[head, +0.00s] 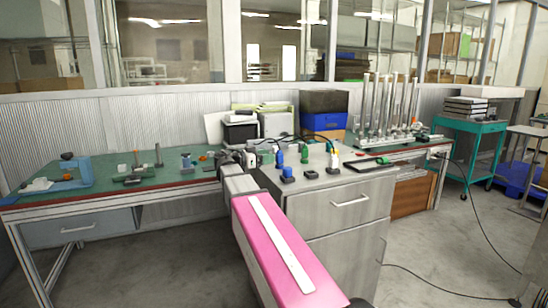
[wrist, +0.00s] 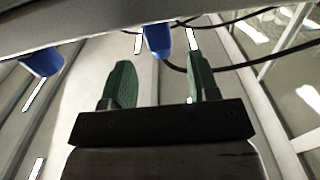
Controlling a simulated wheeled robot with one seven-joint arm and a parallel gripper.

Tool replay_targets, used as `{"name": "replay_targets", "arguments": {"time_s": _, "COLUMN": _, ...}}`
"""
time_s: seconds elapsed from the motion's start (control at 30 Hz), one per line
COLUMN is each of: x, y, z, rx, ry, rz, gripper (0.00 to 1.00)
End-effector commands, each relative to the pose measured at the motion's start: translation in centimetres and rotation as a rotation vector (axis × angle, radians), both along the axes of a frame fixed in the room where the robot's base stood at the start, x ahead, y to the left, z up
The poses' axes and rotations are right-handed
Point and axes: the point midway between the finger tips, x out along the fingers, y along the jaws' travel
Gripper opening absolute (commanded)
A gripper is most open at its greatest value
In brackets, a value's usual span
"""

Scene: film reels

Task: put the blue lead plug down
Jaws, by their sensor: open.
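Blue plugs stand on the grey cabinet top in the head view: one upright blue plug (head: 279,156) near the back left edge and a lower blue piece (head: 287,174) in front. My gripper (head: 251,158) is at the cabinet's left side in the head view, small and partly hidden by my arm. In the wrist view my gripper (wrist: 159,66) is open, its two green fingers wide apart. A blue plug (wrist: 157,40) shows between and just beyond the fingertips, with a gap on each side. I cannot tell which head-view piece it is.
A green plug (head: 304,155) and a black-based yellow-and-white piece (head: 333,163) share the cabinet top (head: 318,185). Another blue piece (wrist: 41,62) shows left in the wrist view. Dark cables cross behind.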

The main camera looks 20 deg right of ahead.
Motion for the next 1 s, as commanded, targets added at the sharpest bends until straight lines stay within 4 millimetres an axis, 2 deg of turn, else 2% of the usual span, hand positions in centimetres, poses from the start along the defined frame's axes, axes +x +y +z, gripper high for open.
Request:
{"name": "replay_targets", "arguments": {"time_s": 0.1, "x": 0.0, "y": 2.5, "z": 0.0, "rx": 0.000, "ry": 0.000, "rz": 0.002, "gripper": 0.55}}
{"name": "replay_targets", "arguments": {"time_s": 0.3, "x": -0.2, "y": 5.8, "z": 0.0, "rx": 0.000, "ry": 0.000, "rz": 0.001, "gripper": 0.55}}
{"name": "replay_targets", "arguments": {"time_s": 0.5, "x": -0.2, "y": 7.6, "z": 0.0, "rx": 0.000, "ry": 0.000, "rz": 0.000, "gripper": 0.55}}
{"name": "replay_targets", "arguments": {"time_s": 0.73, "x": -0.3, "y": 7.9, "z": -0.3, "rx": 0.006, "ry": 0.008, "rz": 0.001, "gripper": 0.55}}
{"name": "replay_targets", "arguments": {"time_s": 0.87, "x": -0.8, "y": 7.3, "z": -2.7, "rx": 0.066, "ry": 0.096, "rz": 0.019, "gripper": 0.55}}
{"name": "replay_targets", "arguments": {"time_s": 0.97, "x": -1.6, "y": 6.6, "z": -6.7, "rx": 0.165, "ry": 0.241, "rz": 0.055, "gripper": 0.55}}
{"name": "replay_targets", "arguments": {"time_s": 1.0, "x": -2.0, "y": 6.4, "z": -8.7, "rx": 0.214, "ry": 0.310, "rz": 0.078, "gripper": 0.55}}
